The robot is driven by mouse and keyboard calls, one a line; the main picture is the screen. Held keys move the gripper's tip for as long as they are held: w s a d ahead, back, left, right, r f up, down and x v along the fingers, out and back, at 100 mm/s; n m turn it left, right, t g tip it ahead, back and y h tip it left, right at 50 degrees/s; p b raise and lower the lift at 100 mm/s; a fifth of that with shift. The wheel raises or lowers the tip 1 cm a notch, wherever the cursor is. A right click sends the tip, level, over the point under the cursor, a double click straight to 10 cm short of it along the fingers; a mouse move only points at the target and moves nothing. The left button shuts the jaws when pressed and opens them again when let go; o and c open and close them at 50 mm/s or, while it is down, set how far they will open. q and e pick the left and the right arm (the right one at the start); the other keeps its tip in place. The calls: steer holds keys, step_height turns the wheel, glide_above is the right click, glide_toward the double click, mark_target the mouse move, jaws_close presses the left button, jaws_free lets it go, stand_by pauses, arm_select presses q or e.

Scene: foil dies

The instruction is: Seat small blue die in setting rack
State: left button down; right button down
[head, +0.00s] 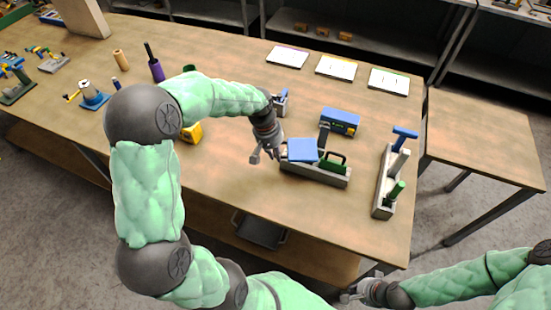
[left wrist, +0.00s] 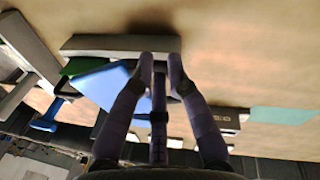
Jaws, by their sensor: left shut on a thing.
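The small blue die (head: 302,150), a flat blue plate, is at the left part of the long grey setting rack (head: 312,176). I cannot tell whether it touches the rack. My left gripper (head: 266,154) is at the die's left side, shut on it. In the left wrist view the blue die (left wrist: 103,88) is left of the fingertips of my left gripper (left wrist: 161,66), with the grey rack (left wrist: 105,43) beyond. The fingers partly hide the contact. A green die (head: 333,168) with a dark handle stands in the rack's right part. My right gripper (head: 356,291) is low, off the table's front edge.
A blue box (head: 340,121) stands behind the rack. A grey holder (head: 383,196) with blue- and green-handled tools stands to the right. A yellow item (head: 191,132) is left of my left gripper. Several white sheets (head: 335,67) lie at the back. Table is clear in front of the rack.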

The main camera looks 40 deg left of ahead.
arm_select(q)
steer(key=shift+w+a+f+b, duration=0.2)
steer(key=shift+w+a+f, duration=0.3)
steer(key=shift+f, duration=0.9)
steer(key=shift+w+a+f+b, duration=0.25)
steer(key=shift+w+a+f, duration=0.3)
steer(key=shift+f, duration=0.85)
steer(key=shift+w+a+f+b, duration=0.2)
steer(key=shift+w+a+f, duration=0.3)
steer(key=shift+f, duration=0.9)
steer(key=shift+w+d, duration=0.1)
steer(key=shift+d, duration=0.05)
steer(key=shift+f, duration=0.15)
steer(key=c, duration=1.2)
jaws_free()
steer(key=r, duration=0.4)
steer(key=s+a+r+p, duration=0.1)
steer(key=r, duration=0.3)
steer(key=r+p, duration=0.1)
steer(key=r, duration=0.3)
steer(key=shift+s+a, duration=0.35)
